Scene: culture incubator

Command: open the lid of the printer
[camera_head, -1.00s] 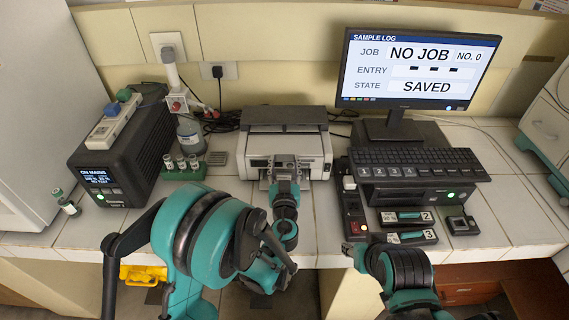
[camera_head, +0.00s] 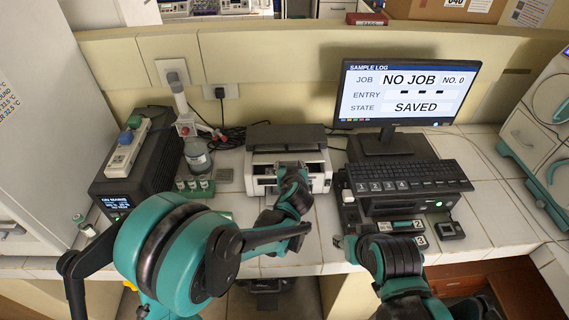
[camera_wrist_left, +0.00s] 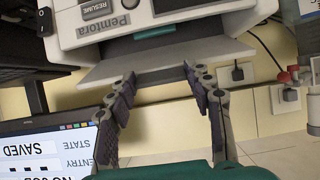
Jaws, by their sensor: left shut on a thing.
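The printer (camera_head: 322,165) is a white box with a dark grey top, standing at the back middle of the bench. My left gripper (camera_head: 292,168) is at its front. In the left wrist view, which is turned upside down, the fingers (camera_wrist_left: 158,74) are apart, one on each side of the grey lid panel (camera_wrist_left: 140,62), and shut on it. The printer's white front with buttons and a label shows beyond. How far the lid is raised cannot be told. My right gripper (camera_head: 346,243) hangs low at the bench's front edge, its fingers too small to read.
The monitor (camera_head: 408,92) and keyboard (camera_head: 405,176) stand right of the printer. A black power unit (camera_head: 135,180), a bottle (camera_head: 197,158) and a vial rack (camera_head: 195,187) stand to its left. Cables (camera_head: 228,137) run behind. Bare tiles lie in front of the printer.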

